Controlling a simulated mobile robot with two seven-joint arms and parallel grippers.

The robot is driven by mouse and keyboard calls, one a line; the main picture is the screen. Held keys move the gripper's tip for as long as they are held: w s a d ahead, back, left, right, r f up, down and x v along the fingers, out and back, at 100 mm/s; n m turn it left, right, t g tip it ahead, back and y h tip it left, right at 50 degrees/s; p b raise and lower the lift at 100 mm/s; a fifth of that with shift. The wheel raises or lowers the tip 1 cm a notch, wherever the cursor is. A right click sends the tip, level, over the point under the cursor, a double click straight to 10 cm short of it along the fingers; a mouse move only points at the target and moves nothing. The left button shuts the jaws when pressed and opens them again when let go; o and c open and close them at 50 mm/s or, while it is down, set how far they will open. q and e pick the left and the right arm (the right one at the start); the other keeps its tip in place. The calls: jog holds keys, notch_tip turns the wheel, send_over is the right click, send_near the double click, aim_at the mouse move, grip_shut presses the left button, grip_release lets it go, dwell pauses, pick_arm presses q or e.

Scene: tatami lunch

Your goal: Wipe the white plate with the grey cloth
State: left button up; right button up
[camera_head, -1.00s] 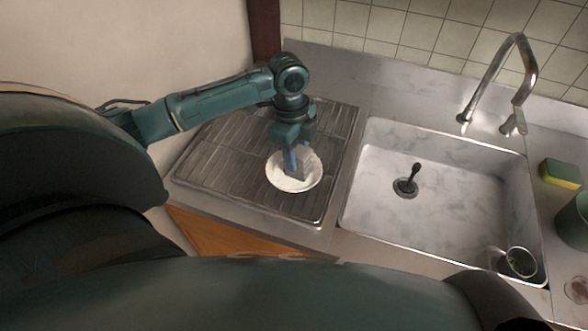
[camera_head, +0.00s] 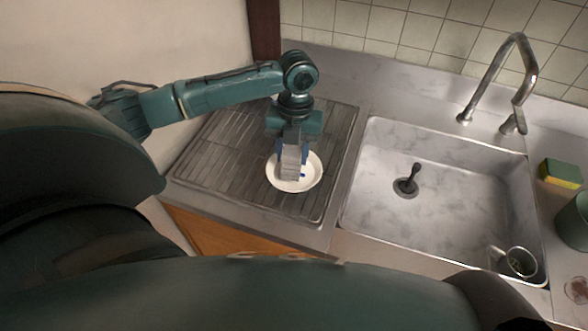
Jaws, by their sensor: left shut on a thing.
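The white plate (camera_head: 312,176) lies on the ribbed draining board left of the sink. A small blue mark shows on its surface near the middle. My left gripper (camera_head: 291,158) points down over the plate. It is shut on the grey cloth (camera_head: 290,168), which hangs down at the left part of the plate and hides some of it. The cloth's lower end appears to touch the plate, though exact contact is hard to tell. My right gripper is not in view.
The draining board (camera_head: 225,150) is otherwise clear. The sink (camera_head: 450,200) holds a dark plug (camera_head: 407,184) and a cup (camera_head: 520,262). A faucet (camera_head: 500,75) stands behind it. A yellow-green sponge (camera_head: 561,173) and a green container (camera_head: 574,222) are at the right.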

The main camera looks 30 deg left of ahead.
pick_arm(q)
jog(key=shift+r, duration=0.1)
jog(key=shift+r, duration=4.35)
